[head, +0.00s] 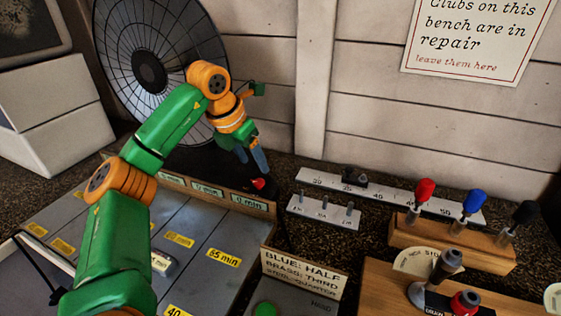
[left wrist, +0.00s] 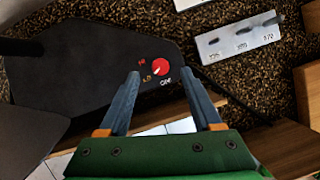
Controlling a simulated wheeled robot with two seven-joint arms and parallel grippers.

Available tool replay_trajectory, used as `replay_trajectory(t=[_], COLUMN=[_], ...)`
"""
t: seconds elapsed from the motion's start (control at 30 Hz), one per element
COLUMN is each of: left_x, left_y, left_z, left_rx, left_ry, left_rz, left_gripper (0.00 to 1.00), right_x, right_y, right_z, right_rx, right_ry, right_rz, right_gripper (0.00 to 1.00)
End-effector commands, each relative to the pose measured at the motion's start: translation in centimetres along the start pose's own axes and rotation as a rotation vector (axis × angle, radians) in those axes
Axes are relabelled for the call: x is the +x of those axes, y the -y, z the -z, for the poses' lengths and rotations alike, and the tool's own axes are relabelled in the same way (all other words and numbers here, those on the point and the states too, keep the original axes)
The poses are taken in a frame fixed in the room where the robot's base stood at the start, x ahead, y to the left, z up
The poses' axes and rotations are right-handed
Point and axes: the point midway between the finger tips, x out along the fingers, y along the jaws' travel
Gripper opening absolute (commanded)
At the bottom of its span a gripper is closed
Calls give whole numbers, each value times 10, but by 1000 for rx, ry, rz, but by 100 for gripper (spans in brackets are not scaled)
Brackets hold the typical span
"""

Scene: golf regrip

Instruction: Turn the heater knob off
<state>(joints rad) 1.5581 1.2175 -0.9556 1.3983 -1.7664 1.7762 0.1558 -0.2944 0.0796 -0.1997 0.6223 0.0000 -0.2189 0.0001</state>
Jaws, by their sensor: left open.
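The heater is a round black wire-grilled dish (head: 150,68) at the back left in the head view, on a dark base (left wrist: 75,75) that fills the left of the left wrist view. Its red knob (left wrist: 160,68) sits on that base with a small white pointer mark and red and white lettering around it, too small to read surely. The knob also shows as a small red spot in the head view (head: 259,183). My left gripper (head: 254,163) points down just above the knob. In the left wrist view its open fingers (left wrist: 160,76) frame the knob, apart from it.
A board with yellow minute labels (head: 224,257) lies below my left arm. Right of the knob stand a white strip with pegs (head: 323,213) and a wooden block (head: 450,243) holding red, blue and black-topped tools. A wall sign (head: 476,40) hangs at upper right.

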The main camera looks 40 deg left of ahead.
Motion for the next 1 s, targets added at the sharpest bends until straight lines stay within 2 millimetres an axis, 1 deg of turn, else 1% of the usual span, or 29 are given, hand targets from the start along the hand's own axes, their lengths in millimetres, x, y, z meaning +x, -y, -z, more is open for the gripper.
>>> replay_trajectory(t=[0.07, 0.3, 0.4, 0.5, 0.67, 0.77, 0.8, 0.87, 0.9, 0.93, 1.0], left_x=[8, 54, 66, 70, 70, 70, 70, 70, 70, 70, 70], left_y=[0, 0, 0, 0, 0, 0, 0, 0, 0, 0, 0], left_z=[0, 0, 0, 0, 0, 0, 0, 0, 0, 0, 0], left_rx=[-1, 0, 0, 0, 0, 0, 0, 0, 0, 0, 0], left_ry=[-2, -4, -2, 0, 0, 0, 1, 0, 1, 1, 1], left_rz=[-1, 0, 1, 1, 1, 1, 1, 1, 1, 1, 1], left_gripper=[66, 66, 66, 66, 66, 42, 31, 15, 4, 0, 0], right_x=[0, -3, -3, -3, -3, -3, -3, -3, -3, -3, -3], right_y=[0, 1, 1, 1, 1, 1, 1, 1, 1, 1, 1], right_z=[-1, -8, -8, -7, -5, -5, -5, -5, -5, -5, -4], right_rx=[0, 0, 0, 0, 0, 0, -1, -1, 0, 0, 0], right_ry=[1, 15, 15, 14, 11, 10, 10, 10, 9, 9, 9], right_rz=[0, 2, 2, 2, 1, 1, 1, 1, 1, 1, 1], right_gripper=[0, 0, 0, 0, 0, 0, 0, 0, 0, 0, 0])
